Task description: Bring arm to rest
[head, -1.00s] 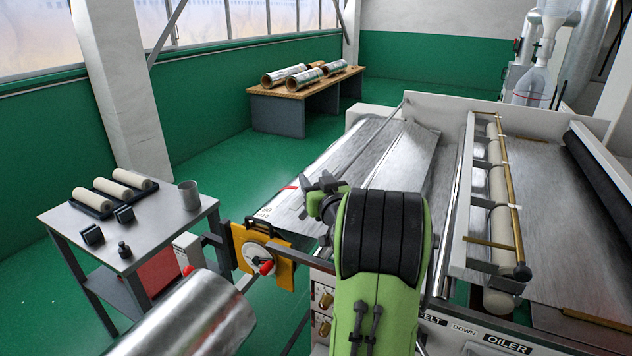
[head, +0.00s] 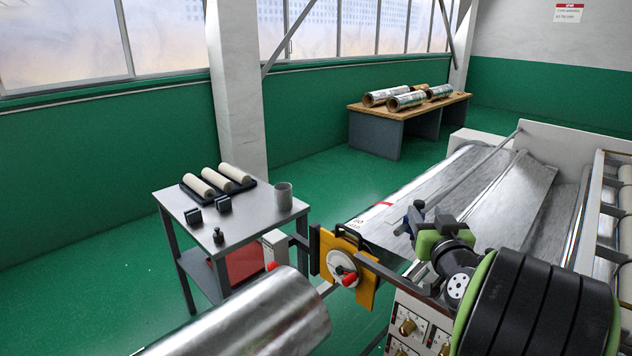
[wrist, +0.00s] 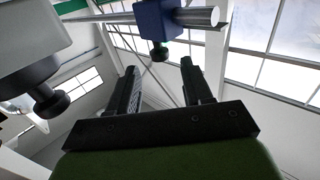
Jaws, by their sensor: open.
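My gripper (head: 412,218) is at the end of my green and black arm, at the right of the head view. It appears in front of the shiny foil sheet on the machine (head: 440,195); I cannot tell its height above it. In the wrist view my gripper (wrist: 159,66) has its two dark fingers wide apart, with nothing between them. The wrist camera looks upward past the fingers to the windows and roof beams.
A grey side table (head: 240,212) holds pale rollers and a cup. A large metal roll (head: 250,318) fills the lower foreground. In the wrist view, a blue block (wrist: 158,19) sits on a bar beyond the fingers.

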